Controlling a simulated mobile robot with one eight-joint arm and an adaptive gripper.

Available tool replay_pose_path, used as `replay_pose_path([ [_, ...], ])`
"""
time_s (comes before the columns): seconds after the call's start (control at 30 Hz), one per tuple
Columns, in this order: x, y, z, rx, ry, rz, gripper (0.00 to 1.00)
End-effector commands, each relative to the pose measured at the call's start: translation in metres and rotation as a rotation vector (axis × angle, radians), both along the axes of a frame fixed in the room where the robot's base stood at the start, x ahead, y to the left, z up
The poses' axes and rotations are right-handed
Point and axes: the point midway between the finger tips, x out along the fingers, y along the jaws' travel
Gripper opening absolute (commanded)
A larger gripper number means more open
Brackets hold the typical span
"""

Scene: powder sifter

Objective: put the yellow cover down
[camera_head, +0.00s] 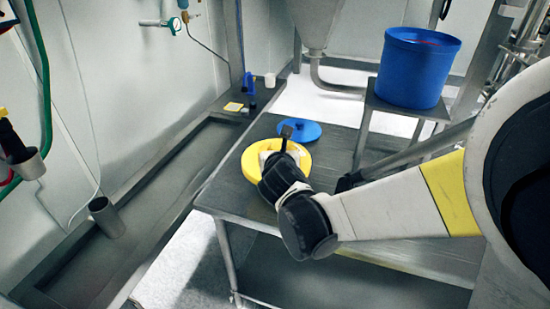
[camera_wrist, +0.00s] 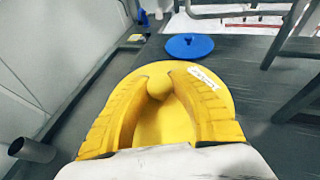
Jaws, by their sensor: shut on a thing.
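The yellow cover (camera_head: 252,178) is a round disc with a ball knob, at the left part of the dark table (camera_head: 224,186). It also shows in the wrist view (camera_wrist: 165,128). My gripper (camera_wrist: 160,82) has its yellow fingers on either side of the knob and is shut on it. In the head view my gripper (camera_head: 272,156) is over the cover and hides part of it. The cover lies close to the tabletop; I cannot tell if it touches.
A blue lid (camera_head: 300,131) lies on the table just behind the cover. A blue bucket (camera_head: 414,68) stands on a raised metal stand at the right. A metal cup (camera_head: 107,217) stands at the left. The table has bare room beside the cover.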

Motion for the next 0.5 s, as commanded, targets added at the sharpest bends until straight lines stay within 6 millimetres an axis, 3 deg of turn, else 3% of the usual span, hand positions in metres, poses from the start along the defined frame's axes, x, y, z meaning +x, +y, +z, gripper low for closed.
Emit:
replay_pose_path([
  [0.23,0.0,0.0,-0.048,0.0,0.0,0.0,0.0],
  [0.5,0.0,0.0,-0.074,0.0,0.0,-0.001,0.0],
])
